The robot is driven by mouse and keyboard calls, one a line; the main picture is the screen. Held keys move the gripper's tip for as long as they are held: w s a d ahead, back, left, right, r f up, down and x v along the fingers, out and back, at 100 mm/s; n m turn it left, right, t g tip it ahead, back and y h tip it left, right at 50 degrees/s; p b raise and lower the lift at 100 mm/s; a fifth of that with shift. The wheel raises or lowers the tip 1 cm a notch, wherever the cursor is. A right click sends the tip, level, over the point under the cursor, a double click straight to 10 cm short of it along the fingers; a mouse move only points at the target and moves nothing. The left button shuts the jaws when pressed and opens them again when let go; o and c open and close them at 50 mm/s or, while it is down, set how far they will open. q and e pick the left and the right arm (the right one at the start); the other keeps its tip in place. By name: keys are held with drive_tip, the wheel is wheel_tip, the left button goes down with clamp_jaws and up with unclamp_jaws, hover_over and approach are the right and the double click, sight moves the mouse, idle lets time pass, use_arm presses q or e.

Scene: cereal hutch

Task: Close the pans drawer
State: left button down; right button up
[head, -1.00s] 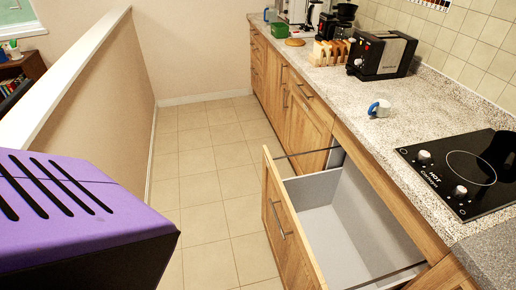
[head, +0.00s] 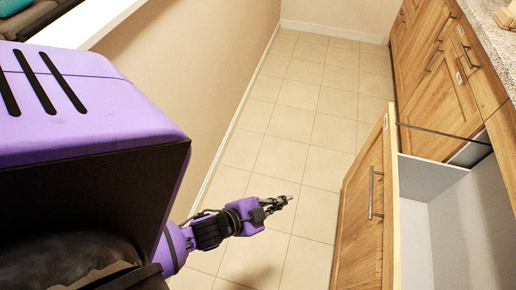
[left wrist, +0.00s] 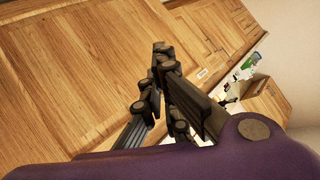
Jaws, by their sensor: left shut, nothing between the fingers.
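The pans drawer (head: 366,207) is pulled out from the cabinet on the right of the head view. Its wooden front carries a metal bar handle (head: 372,193), and its grey inside (head: 428,180) shows no contents in the part in view. My left gripper (head: 287,201) is over the floor to the left of the drawer front, apart from it, with its fingers shut and empty. In the left wrist view the gripper (left wrist: 160,80) shows against wooden cabinet fronts (left wrist: 80,60). My right gripper is not in view.
Closed wooden cabinets (head: 445,75) and a speckled counter (head: 500,25) run along the right side. A beige half wall (head: 215,75) stands on the left. The tiled floor (head: 300,120) between them is clear.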

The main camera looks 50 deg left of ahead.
use_arm(q)
drive_tip(key=w+d+r+m+t+h+b, duration=0.2)
drive_tip(key=w+d+m+h+b, duration=0.1)
drive_tip(key=w+m, duration=0.3)
drive_tip(key=m+g+h+b, duration=0.2)
drive_tip(key=m+g+h, duration=0.4)
drive_tip(key=m+h, duration=0.7)
approach(391, 229)
drive_tip(key=d+m+y, duration=0.1)
drive_tip(key=w+d+r+m+y, duration=0.1)
drive_tip(key=d, duration=0.1)
drive_tip(key=w+d+r, duration=0.1)
drive_tip(key=d, duration=0.1)
drive_tip(key=shift+w+d+m+y+p, duration=0.1)
drive_tip(key=shift+d+m+y+p, duration=0.15)
drive_tip(key=shift+m+y+p, duration=0.15)
drive_tip(key=shift+w+d+f, duration=0.1)
drive_tip(key=shift+w+d, duration=0.1)
drive_tip(key=shift+d, duration=0.15)
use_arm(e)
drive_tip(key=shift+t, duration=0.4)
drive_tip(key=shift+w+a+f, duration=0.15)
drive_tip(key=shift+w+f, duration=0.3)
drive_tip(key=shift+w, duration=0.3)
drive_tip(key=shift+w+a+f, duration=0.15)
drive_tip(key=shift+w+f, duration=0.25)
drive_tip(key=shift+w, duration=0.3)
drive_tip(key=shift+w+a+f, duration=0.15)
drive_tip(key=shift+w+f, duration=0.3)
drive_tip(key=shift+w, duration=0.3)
